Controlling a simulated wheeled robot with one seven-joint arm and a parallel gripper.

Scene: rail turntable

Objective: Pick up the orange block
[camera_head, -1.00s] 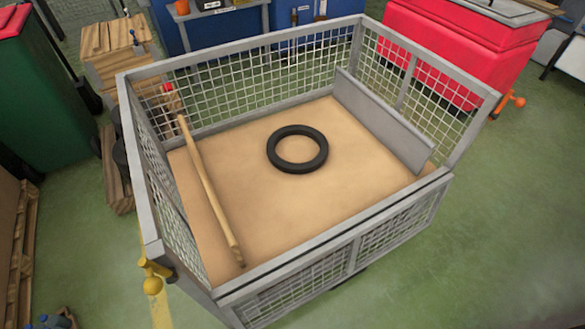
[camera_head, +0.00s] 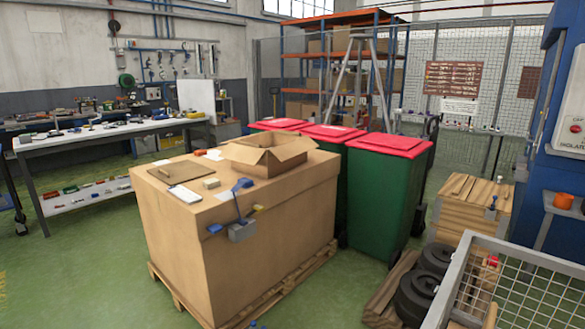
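I cannot make out an orange block in the current head view. A small orange object (camera_head: 563,201), rounded like a cup or pot, sits on a ledge by the blue cabinet at the right edge. A small tan block (camera_head: 211,183) lies on top of a large cardboard box (camera_head: 180,250), near an open carton (camera_head: 265,154). My gripper is not in view.
The large box stands on a pallet on green floor. Green bins with red lids (camera_head: 385,190) stand behind it. A white workbench (camera_head: 100,135) is at left. A mesh cage (camera_head: 510,285), black wheels (camera_head: 418,290) and a wooden crate (camera_head: 473,205) are at right.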

